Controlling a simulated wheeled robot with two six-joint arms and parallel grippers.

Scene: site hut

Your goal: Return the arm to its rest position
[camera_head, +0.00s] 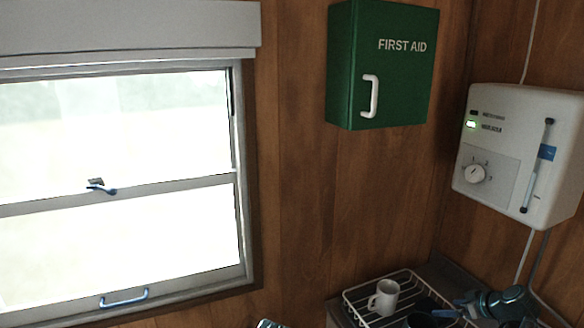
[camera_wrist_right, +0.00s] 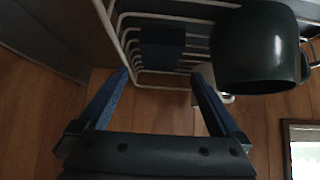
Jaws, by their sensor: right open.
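My right gripper (camera_head: 450,309) is at the lower right of the head view, with its arm coming in from the right. It is beside a dark mug (camera_head: 422,320), partly cut off by the frame edge. In the right wrist view the two blue fingers (camera_wrist_right: 161,78) stand apart with nothing between them. The dark mug (camera_wrist_right: 258,48) is close by at upper right there, apart from the fingers.
A white wire rack (camera_head: 352,306) holds the dark mug and a white mug (camera_head: 385,297). A green first aid cabinet (camera_head: 390,75) and a window (camera_head: 120,150) are farther left.

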